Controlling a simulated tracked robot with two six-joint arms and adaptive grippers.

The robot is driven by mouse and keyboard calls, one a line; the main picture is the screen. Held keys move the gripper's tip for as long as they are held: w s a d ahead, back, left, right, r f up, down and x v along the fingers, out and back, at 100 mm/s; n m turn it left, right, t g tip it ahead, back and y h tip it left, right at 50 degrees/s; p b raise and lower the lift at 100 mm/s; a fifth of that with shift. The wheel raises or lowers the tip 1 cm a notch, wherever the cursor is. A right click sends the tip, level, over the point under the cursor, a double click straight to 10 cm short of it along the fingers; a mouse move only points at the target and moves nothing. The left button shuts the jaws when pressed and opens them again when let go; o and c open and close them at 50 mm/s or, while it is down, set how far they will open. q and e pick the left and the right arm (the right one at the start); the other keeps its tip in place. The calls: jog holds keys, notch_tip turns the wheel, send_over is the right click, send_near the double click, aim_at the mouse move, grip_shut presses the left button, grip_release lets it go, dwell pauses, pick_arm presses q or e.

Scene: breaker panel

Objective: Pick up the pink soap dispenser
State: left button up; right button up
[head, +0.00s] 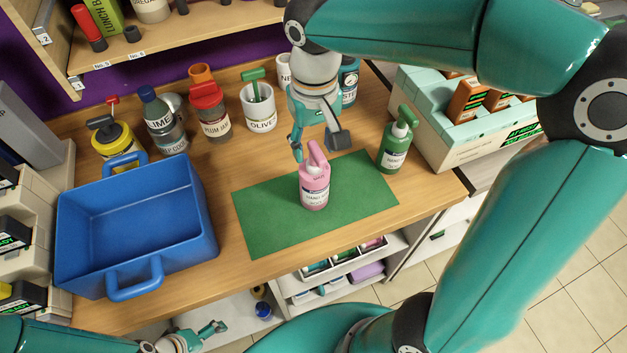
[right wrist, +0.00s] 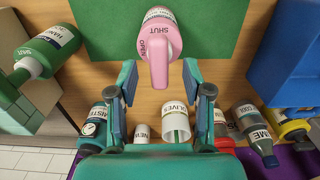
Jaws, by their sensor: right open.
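The pink soap dispenser (head: 315,186) stands upright on a green mat (head: 265,218) on the wooden counter. It has a pink pump head and a white label. My right gripper (head: 318,150) is open just above and behind it, fingers pointing down. In the right wrist view the pink dispenser (right wrist: 160,45) lies ahead, between and a little beyond the open fingertips of the right gripper (right wrist: 158,75). The fingers do not appear to touch it. My left gripper (head: 212,330) is low at the bottom left, apart from the counter top; its jaws are too small to read.
A green dispenser (head: 395,145) stands right of the mat. An empty blue crate (head: 135,215) stands at left. Several jars and bottles, including the olive jar (head: 259,112), line the back. A pale green box (head: 470,140) stands at right. The mat's front is clear.

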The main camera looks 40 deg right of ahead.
jog(key=shift+f, duration=0.6)
grip_shut()
jog(key=shift+r, duration=0.15)
